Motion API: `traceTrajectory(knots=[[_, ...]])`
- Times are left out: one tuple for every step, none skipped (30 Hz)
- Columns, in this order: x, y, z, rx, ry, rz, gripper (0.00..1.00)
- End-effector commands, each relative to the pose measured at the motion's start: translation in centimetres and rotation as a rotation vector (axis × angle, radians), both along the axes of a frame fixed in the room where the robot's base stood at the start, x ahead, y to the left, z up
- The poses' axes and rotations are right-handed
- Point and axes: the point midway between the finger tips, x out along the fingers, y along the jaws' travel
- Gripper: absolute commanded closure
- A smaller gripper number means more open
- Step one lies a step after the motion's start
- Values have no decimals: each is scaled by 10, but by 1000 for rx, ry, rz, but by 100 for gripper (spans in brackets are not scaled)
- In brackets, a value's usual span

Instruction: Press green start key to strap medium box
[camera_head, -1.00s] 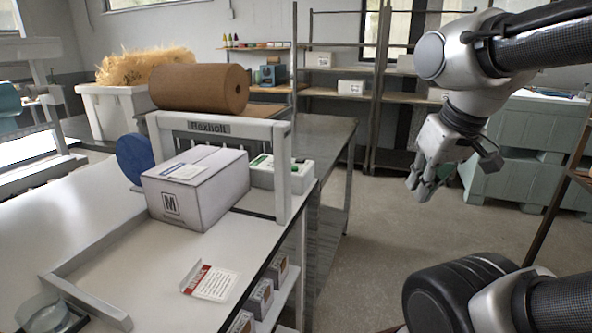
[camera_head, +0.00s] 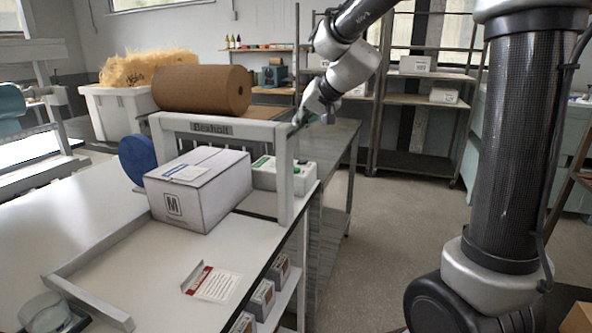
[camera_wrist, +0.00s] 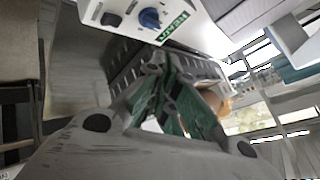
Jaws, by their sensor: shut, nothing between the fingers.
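The medium box (camera_head: 198,190), a pale carton marked M, sits on the white table against the strapping machine's arch (camera_head: 225,128). The white control box (camera_head: 297,176) stands behind the arch's right post, with green patches on top. In the wrist view the control box (camera_wrist: 190,22) shows a blue knob and a green READY label; I cannot make out the green start key there. My gripper (camera_head: 299,119) is shut and empty, above and behind the control box near the top of the right post, apart from it. Its closed fingers (camera_wrist: 168,72) also show in the wrist view.
A brown paper roll (camera_head: 202,91) lies behind the arch, and a blue disc (camera_head: 136,160) stands at its left. A red-and-white card (camera_head: 212,283) lies on the table front. Small boxes (camera_head: 262,298) sit on a shelf below.

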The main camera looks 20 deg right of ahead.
Motion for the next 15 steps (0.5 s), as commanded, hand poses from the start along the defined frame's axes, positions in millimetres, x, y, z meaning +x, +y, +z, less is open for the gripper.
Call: traceTrajectory(knots=[[3,1,0,4,-2,-3,100],[4,1,0,5,-3,-4,100],[4,1,0,5,-4,-4,100],[4,1,0,5,-4,-4,100],[4,1,0,5,-3,-4,100],[3,1,0,5,-3,-3,100],[3,1,0,5,-3,-3,100],[3,1,0,5,-3,-3,100],[3,1,0,4,-3,-4,100],[3,1,-1,4,-2,-3,100],[3,1,-1,4,-2,-3,100],[3,1,-2,4,-2,-3,100],[3,1,-4,3,-1,-2,100],[3,1,-6,2,-1,-3,100],[3,1,-9,3,0,-3,100]])
